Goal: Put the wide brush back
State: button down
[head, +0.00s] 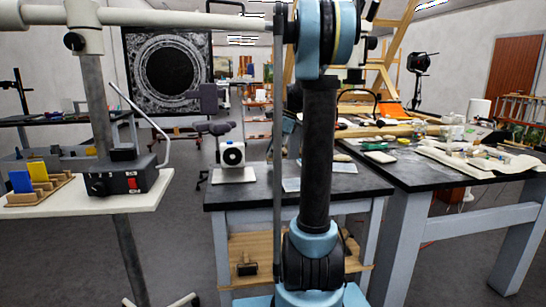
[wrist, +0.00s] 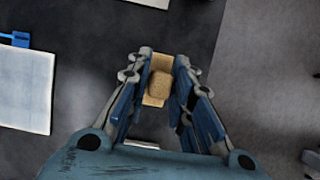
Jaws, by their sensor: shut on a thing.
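My gripper (wrist: 157,76) shows in the wrist view, its blue-padded fingers closed on a tan, block-like thing that appears to be the wide brush (wrist: 159,90). The fingers hide its sides, and its full shape cannot be made out. It is seen from above against the dark table top, near the table's edge; its height above the table is unclear. In the head view my arm stands in front of the middle of the scene, and I cannot make out the gripper or the brush there.
The black-topped table (head: 238,196) carries a white device (head: 232,155). A larger table at right holds a pale cloth (head: 465,158) and small items. At left, a stand tray (head: 140,200) bears a control box (head: 115,181) and a slotted wooden rack (head: 40,194). White sheets (wrist: 24,90) lie left.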

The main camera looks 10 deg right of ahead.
jog(key=shift+f, duration=0.7)
jog(key=c, duration=1.4)
grip_release()
jog(key=shift+f, duration=0.1)
jog(key=v, duration=1.2)
